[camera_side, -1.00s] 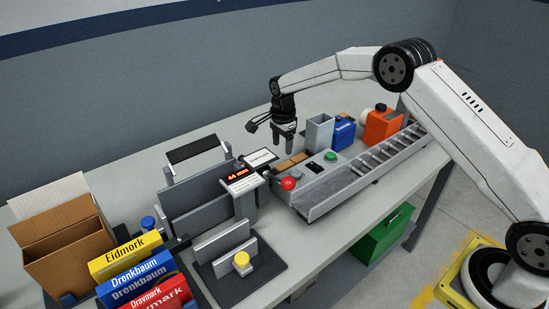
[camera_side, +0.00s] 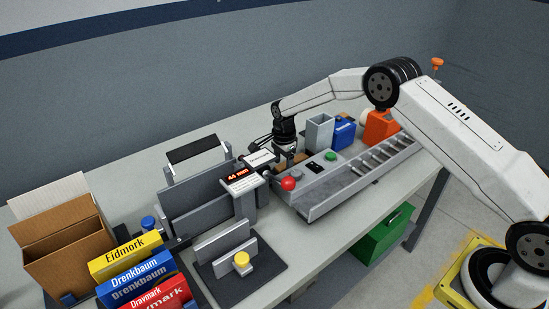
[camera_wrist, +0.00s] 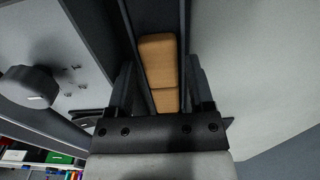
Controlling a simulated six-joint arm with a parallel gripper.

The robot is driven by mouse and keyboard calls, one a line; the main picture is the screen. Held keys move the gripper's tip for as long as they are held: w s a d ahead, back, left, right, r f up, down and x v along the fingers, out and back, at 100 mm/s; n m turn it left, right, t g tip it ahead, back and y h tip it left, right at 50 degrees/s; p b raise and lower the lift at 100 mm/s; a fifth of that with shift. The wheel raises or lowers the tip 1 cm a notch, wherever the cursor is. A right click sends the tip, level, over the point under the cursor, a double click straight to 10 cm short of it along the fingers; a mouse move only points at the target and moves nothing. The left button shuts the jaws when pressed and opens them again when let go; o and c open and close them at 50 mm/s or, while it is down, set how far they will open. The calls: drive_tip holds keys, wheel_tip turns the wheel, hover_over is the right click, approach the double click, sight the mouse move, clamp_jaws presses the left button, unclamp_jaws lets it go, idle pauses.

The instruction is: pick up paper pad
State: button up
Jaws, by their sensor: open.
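Tan, flat, round-cornered pieces, apparently the paper pad (camera_wrist: 158,62), lie end to end in a narrow channel between two dark rails in the wrist view. A seam divides them. In the side view the tan pad (camera_side: 303,157) shows only partly behind the control box; my gripper hides some of it. My gripper (camera_side: 289,155) points down over the channel, with its fingertips low near the pad. In the wrist view my gripper (camera_wrist: 163,75) is open, with one finger on each side of the tan pieces. I cannot tell whether the fingers touch them.
The control box carries a red button (camera_side: 289,183) and a green button (camera_side: 330,155). A white sign (camera_side: 261,158) and a "44 mm" display (camera_side: 241,175) stand left of my gripper. A grey bin (camera_side: 319,132), blue container (camera_side: 344,132) and orange container (camera_side: 380,126) stand close on the right.

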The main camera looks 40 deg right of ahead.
drive_tip(key=shift+f, duration=0.45)
clamp_jaws()
drive_tip(key=shift+r, duration=0.1)
drive_tip(key=shift+r, duration=1.6)
drive_tip(key=s+r, duration=0.2)
drive_tip(key=r, duration=0.1)
drive_tip(key=s+r, duration=0.3)
drive_tip(key=shift+s+a, duration=0.1)
drive_tip(key=shift+s, duration=0.05)
drive_tip(key=shift+s+a+r, duration=0.1)
drive_tip(key=shift+s+r, duration=0.5)
drive_tip(key=shift+s, duration=0.85)
drive_tip(key=shift+s+d+r, duration=0.1)
drive_tip(key=shift+s+r, duration=0.5)
drive_tip(key=shift+s, duration=0.85)
drive_tip(key=shift+s+a+r, duration=0.1)
drive_tip(key=shift+s+r, duration=0.5)
drive_tip(key=shift+s, duration=0.85)
